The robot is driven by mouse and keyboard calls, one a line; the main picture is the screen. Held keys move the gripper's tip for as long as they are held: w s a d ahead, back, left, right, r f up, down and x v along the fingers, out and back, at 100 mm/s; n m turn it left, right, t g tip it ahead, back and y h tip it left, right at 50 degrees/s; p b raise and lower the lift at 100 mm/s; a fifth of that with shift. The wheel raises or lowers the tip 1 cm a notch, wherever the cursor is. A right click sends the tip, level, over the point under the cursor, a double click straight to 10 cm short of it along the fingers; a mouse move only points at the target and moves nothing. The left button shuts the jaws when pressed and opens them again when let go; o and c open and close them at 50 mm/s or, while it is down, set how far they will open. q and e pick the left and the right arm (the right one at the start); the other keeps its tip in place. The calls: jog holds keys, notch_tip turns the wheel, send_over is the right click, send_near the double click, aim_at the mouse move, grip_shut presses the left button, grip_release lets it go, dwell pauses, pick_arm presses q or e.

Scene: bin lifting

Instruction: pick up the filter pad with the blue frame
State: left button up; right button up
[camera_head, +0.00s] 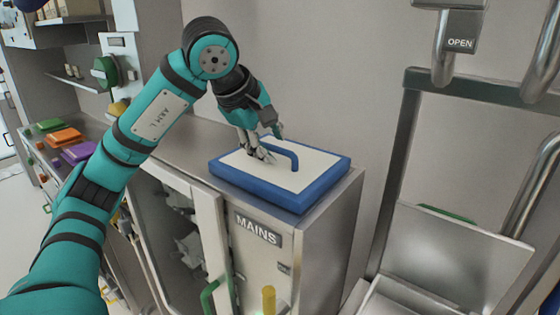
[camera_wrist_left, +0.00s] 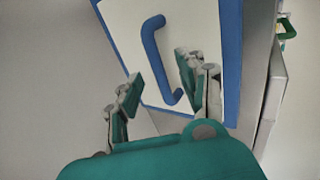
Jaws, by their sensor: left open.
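The filter pad (camera_head: 318,167) is a flat white pad with a blue frame and a blue bar handle (camera_head: 283,152). It lies on top of the metal cabinet marked MAINS. In the left wrist view the pad (camera_wrist_left: 202,22) fills the upper middle, with its handle (camera_wrist_left: 153,55) running down between the fingers. My left gripper (camera_head: 268,146) is open just above the pad at the left end of the handle. In the left wrist view its fingers (camera_wrist_left: 158,88) are spread to either side of the handle's lower end. Whether they touch the handle, I cannot tell. My right gripper is not in view.
The MAINS cabinet (camera_head: 320,240) has a green handle (camera_head: 210,297) on its front. A wall stands close behind the pad. Orange (camera_head: 66,136), green and purple pads lie on a counter at left. A metal frame with an open flap (camera_head: 455,250) stands at right.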

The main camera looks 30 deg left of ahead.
pick_arm(q)
jog(key=shift+x, duration=0.85)
grip_shut()
jog(key=shift+r, duration=0.1)
